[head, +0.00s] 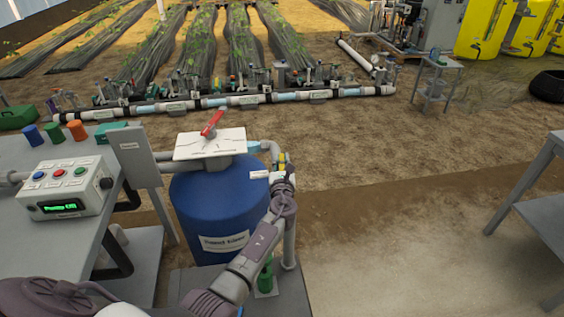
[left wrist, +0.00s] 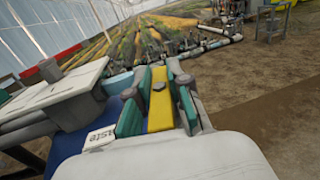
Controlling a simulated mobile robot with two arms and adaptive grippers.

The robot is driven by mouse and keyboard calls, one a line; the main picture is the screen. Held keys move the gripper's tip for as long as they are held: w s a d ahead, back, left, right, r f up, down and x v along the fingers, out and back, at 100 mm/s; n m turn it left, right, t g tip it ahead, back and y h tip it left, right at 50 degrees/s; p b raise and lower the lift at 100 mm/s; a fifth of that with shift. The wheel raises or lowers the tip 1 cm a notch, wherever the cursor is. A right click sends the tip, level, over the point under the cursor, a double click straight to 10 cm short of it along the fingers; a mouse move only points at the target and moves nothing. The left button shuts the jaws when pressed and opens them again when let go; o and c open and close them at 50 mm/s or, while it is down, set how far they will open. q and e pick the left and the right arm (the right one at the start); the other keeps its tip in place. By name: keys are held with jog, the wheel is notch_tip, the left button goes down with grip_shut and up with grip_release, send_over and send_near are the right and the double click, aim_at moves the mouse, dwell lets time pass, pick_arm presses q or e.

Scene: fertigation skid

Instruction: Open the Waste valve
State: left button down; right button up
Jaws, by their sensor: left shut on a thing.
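The Waste valve's yellow lever (left wrist: 160,105) shows in the left wrist view between the green pads of my left gripper (left wrist: 158,104). The gripper is shut on it, with a pad against each side. In the head view my left gripper (head: 284,169) is at the pipe right of the blue tank, and only a small yellow bit of the lever (head: 282,158) shows past it. A white label (left wrist: 100,139), partly hidden and ending in "aste", sits just left of the gripper. The valve body is mostly hidden. My right gripper is not in view.
The blue tank (head: 205,205) carries a white plate (head: 190,146) with a red lever (head: 212,123). A control box (head: 68,187) with buttons sits on the left bench. A grey table (head: 545,200) stands far right. The floor between is clear.

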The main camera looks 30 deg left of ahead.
pick_arm(q)
jog(key=shift+n+g+y+b, duration=0.55)
jog(key=shift+n+y, duration=0.25)
jog(key=shift+y, duration=0.3)
jog(key=shift+n+g+y, duration=0.3)
jog(key=shift+g+y, duration=0.05)
jog(key=shift+y, duration=0.05)
jog(key=shift+a, duration=0.1)
jog(key=c, duration=1.1)
grip_release()
jog(key=shift+s, duration=0.1)
jog(key=shift+s+d, duration=0.2)
jog(key=shift+d, duration=0.1)
jog(key=v, duration=1.1)
jog(key=shift+s+r, duration=0.1)
jog(key=shift+s, duration=0.1)
